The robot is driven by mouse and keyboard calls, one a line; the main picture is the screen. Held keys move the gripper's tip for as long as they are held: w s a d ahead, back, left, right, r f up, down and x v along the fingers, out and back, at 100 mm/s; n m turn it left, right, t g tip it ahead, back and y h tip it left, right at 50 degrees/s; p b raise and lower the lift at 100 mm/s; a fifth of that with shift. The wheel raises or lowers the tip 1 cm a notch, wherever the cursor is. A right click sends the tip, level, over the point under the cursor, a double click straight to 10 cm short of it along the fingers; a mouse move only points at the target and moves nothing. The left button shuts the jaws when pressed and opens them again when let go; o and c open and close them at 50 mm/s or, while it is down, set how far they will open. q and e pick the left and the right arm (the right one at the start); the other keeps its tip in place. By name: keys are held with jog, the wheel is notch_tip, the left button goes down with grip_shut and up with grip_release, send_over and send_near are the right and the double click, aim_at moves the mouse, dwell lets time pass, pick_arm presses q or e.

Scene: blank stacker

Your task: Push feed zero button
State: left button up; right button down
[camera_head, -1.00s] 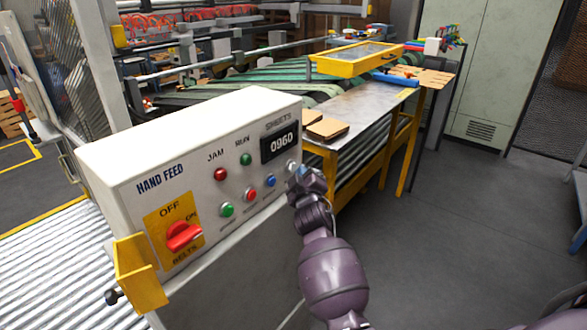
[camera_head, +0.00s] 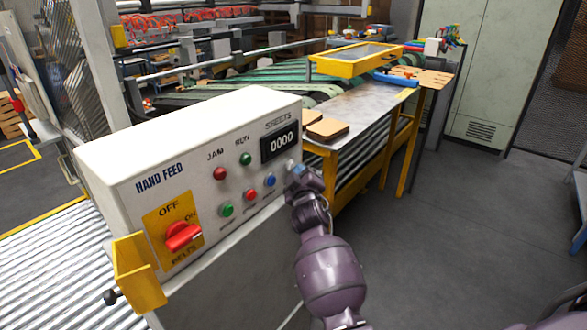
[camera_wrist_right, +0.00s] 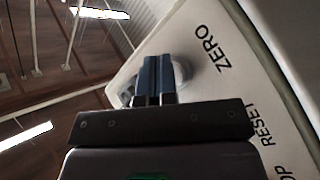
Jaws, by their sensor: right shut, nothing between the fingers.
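The white HAND FEED control box (camera_head: 113,158) stands at the left in the head view. Its SHEETS display (camera_head: 282,142) reads 0000. The zero button (camera_wrist_right: 183,69) is a pale round knob beside the ZERO label (camera_wrist_right: 207,55) in the right wrist view, partly hidden behind my fingers. My right gripper (camera_head: 292,168) is shut and empty, with its fingertips at the zero button near the box's right edge. The blue-tipped fingers (camera_wrist_right: 157,63) lie side by side in the right wrist view. I cannot tell whether they touch the button. My left gripper is not in view.
Green (camera_head: 227,209), red (camera_head: 250,194) and blue (camera_head: 270,181) buttons sit left of my gripper. A red OFF/ON belts knob (camera_head: 183,236) is further left, above a yellow bracket (camera_head: 138,272). A metal feed table (camera_head: 362,108) stands behind. The floor at right is open.

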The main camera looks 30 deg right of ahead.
dwell(0.6)
jog(key=shift+s+d+p, duration=0.3)
jog(key=shift+s+p, duration=0.25)
jog(key=shift+s, duration=0.25)
jog(key=s+p, duration=0.1)
jog(key=s+d+p, duration=0.1)
jog(key=s, duration=0.1)
jog(key=s+d, duration=0.1)
jog(key=shift+s+p, duration=0.3)
jog(key=shift+p, duration=0.1)
